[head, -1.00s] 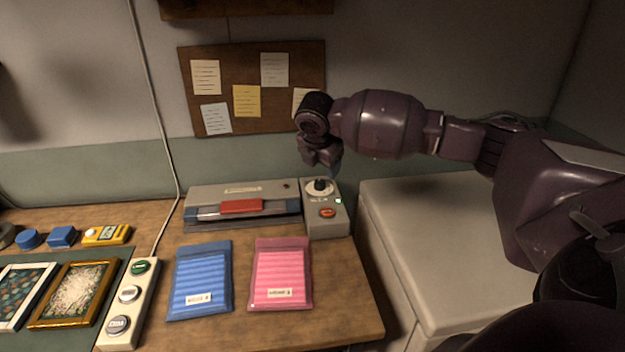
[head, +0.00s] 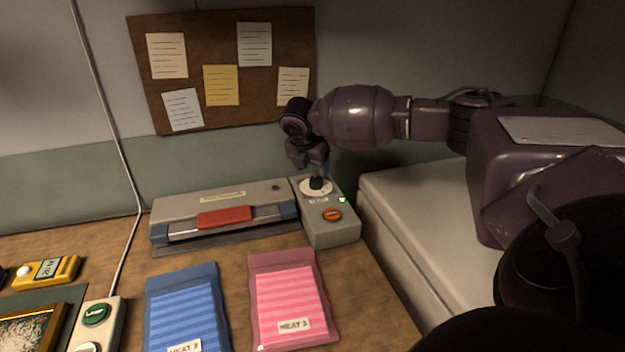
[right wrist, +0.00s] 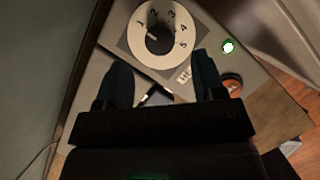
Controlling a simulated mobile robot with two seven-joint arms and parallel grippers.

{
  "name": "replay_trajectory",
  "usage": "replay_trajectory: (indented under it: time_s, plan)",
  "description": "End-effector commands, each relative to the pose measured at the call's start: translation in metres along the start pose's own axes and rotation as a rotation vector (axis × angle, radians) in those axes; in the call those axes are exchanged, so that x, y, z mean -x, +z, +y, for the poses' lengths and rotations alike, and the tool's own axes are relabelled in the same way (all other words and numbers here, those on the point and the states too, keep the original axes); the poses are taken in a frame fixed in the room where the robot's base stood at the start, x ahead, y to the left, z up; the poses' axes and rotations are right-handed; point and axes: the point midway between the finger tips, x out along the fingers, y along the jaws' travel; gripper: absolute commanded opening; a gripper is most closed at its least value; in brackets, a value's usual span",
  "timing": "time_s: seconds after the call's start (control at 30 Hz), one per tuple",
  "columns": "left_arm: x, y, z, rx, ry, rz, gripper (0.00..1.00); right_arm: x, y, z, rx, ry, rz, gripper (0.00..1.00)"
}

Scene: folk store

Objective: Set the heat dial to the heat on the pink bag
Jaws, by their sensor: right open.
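The pink bag (head: 290,290) lies flat on the table, its label reading what looks like HEAT 3. The heat dial (head: 316,187) is a black knob on a white plate on the grey control box (head: 338,232). My left gripper is not in view.
A sealer with a red handle (head: 224,217) stands left of the control box. An orange button (head: 332,214) and a green light (head: 342,199) sit beside the dial. A blue bag (head: 185,305) lies left of the pink one. A pale cabinet (head: 410,215) stands at right.

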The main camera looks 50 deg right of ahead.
Motion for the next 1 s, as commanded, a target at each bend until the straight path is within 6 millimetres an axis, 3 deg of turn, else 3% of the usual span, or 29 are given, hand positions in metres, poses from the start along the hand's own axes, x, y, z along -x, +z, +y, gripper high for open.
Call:
replay_trajectory:
  time_s: [0.1,0.3,0.73,0.77,1.0]
  plan:
    - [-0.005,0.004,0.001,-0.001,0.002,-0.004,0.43,-0.025,-0.002,-0.001,0.001,-0.007,0.001,0.63]
    - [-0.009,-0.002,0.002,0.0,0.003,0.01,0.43,-0.046,-0.001,0.0,0.0,-0.004,0.0,0.63]
    - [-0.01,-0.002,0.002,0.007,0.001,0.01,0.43,-0.052,0.0,0.0,-0.001,0.0,-0.001,0.63]
    - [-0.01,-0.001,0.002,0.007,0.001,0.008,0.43,-0.052,0.0,0.0,-0.001,0.0,-0.001,0.62]
    - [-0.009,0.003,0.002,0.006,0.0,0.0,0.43,-0.052,0.0,0.0,-0.001,-0.001,-0.001,0.25]
